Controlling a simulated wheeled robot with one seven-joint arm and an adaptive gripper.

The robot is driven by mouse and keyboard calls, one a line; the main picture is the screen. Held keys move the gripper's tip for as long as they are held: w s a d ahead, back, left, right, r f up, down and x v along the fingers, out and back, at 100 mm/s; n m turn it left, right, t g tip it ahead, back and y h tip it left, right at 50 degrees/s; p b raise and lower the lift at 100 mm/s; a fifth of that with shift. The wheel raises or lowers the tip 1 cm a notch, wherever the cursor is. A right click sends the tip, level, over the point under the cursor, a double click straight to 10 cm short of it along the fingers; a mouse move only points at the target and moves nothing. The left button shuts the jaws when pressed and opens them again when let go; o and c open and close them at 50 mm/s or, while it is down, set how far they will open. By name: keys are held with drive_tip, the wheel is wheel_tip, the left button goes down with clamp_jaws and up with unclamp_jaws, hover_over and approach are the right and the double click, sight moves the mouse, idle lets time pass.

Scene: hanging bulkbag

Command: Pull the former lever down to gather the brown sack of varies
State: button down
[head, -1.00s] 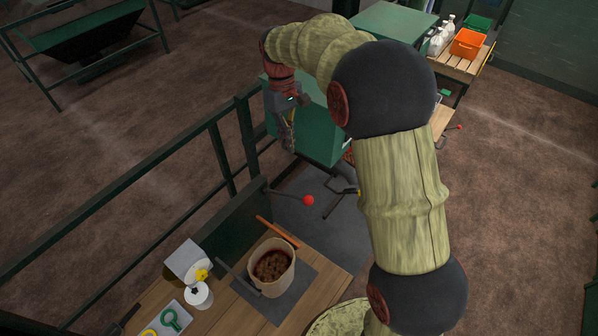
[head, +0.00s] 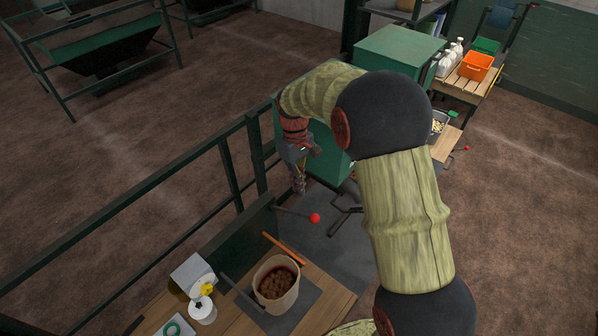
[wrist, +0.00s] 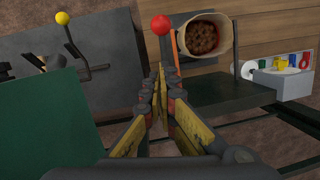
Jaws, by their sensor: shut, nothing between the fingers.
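A red-knobbed lever (head: 315,218) sticks out on a dark rod beside the wooden bench in the head view. Its red ball (wrist: 160,25) lies just beyond my fingertips in the wrist view. I cannot tell for sure that this is the former lever. The brown sack (head: 289,299) stands open on the bench, filled with dark brown lumps; it also shows in the wrist view (wrist: 232,48). My gripper (head: 299,188) is shut and empty, above and a little left of the red ball, apart from it. Its fingers (wrist: 160,82) meet in the wrist view.
A yellow-knobbed lever (wrist: 63,18) is at left in the wrist view. A green cabinet (head: 338,160) stands close by my gripper. A dark railing (head: 180,202) runs along the left.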

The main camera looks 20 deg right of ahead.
drive_tip(key=s+f, duration=0.1)
drive_tip(key=f, duration=0.1)
drive_tip(key=s+d+f+p, duration=0.1)
drive_tip(key=s+f, duration=0.1)
drive_tip(key=shift+s+d+f, duration=0.15)
drive_tip(key=shift+s, duration=0.05)
idle(0.3)
